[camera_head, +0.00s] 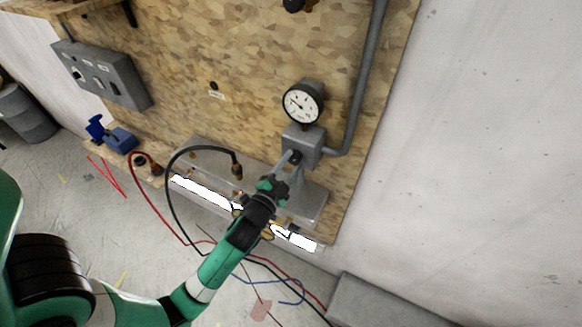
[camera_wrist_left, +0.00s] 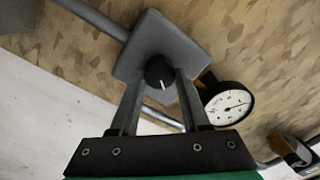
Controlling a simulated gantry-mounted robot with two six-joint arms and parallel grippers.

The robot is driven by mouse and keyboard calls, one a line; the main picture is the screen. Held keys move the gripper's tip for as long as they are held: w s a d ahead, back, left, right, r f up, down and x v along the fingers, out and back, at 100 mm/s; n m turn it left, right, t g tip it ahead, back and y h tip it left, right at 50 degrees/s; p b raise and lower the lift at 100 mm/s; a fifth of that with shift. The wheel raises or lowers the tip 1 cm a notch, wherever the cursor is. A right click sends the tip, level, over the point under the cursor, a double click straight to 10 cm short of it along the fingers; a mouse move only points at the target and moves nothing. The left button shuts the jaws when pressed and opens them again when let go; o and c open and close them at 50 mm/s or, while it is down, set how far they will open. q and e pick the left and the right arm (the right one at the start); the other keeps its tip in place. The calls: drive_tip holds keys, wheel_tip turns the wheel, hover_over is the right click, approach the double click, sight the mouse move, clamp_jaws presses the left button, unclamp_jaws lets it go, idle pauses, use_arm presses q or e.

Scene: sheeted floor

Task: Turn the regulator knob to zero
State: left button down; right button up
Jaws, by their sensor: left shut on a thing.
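The regulator is a grey box (camera_head: 303,141) on the wooden panel, with a round white pressure gauge (camera_head: 303,104) above it. In the left wrist view the black regulator knob (camera_wrist_left: 160,72) with a white mark sits on the grey box, and the gauge (camera_wrist_left: 228,106) is to its right. My left gripper (camera_head: 291,160) reaches up to the front of the box. In the left wrist view its two fingers (camera_wrist_left: 160,78) are on either side of the knob, shut on it. In the head view the gripper mostly hides the knob. My right gripper is not in view.
A grey pipe (camera_head: 360,90) runs up from the box's right. A metal shelf (camera_head: 312,203) is below, with black and red cables (camera_head: 140,190) hanging beside it. A grey switch box (camera_head: 105,75) and a blue vise (camera_head: 120,138) are at left. A grey block (camera_head: 375,303) lies at lower right.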

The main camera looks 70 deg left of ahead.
use_arm(q)
drive_tip(key=n+b, duration=0.1)
drive_tip(key=n, duration=0.2)
drive_tip(key=shift+f+n+b, duration=0.1)
drive_tip(key=shift+n+b, duration=0.2)
drive_tip(key=shift+b, duration=0.05)
drive_tip(key=shift+n+b, duration=0.85)
drive_tip(key=shift+n, duration=1.05)
drive_tip(key=shift+c, duration=1.9)
unclamp_jaws()
drive_tip(key=shift+s, duration=0.1)
